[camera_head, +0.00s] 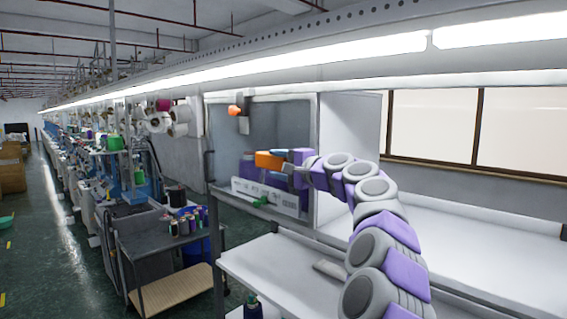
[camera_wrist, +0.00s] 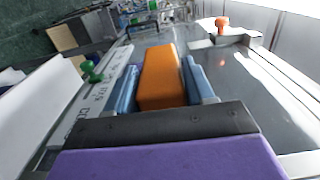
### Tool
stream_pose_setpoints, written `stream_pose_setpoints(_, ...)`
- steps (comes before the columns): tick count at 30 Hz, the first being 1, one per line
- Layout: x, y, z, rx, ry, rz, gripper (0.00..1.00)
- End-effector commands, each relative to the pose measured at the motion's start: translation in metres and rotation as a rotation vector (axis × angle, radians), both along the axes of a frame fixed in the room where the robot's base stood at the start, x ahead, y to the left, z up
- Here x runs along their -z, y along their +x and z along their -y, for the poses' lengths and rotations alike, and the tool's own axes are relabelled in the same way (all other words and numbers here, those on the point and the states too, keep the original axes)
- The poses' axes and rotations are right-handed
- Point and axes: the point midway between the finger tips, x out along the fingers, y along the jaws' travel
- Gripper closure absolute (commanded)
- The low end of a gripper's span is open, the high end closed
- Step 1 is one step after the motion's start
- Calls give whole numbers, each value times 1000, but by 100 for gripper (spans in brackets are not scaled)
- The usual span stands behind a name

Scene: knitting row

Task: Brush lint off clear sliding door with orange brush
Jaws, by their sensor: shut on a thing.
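The orange brush (camera_wrist: 161,77) is held between the two blue-grey fingers of my gripper (camera_wrist: 160,85) in the wrist view. In the head view the orange brush (camera_head: 268,160) shows at the end of my arm, with my gripper (camera_head: 280,162) shut on it. The clear sliding door (camera_head: 270,121) is a grey see-through panel behind and around my gripper in the head view. In the wrist view a clear panel (camera_wrist: 235,85) lies to the right of the brush. Whether the brush touches the door cannot be told. No lint can be made out.
An orange knob (camera_head: 235,111) sits on a bracket at the door's upper left. A white panel with a green handle (camera_head: 262,201) is below my gripper. A dark cart (camera_head: 160,240) with several spools stands at left. A white worktop (camera_head: 290,275) lies below my arm.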

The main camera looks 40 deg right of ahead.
Motion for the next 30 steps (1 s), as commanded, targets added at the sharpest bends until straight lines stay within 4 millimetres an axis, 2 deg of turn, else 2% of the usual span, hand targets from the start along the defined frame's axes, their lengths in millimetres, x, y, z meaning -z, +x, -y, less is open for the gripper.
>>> stream_pose_setpoints(11,-2,15,-1,1,0,2,80)
stream_pose_setpoints(21,-1,43,-1,2,1,-1,80)
stream_pose_setpoints(30,-2,52,-2,2,0,2,80)
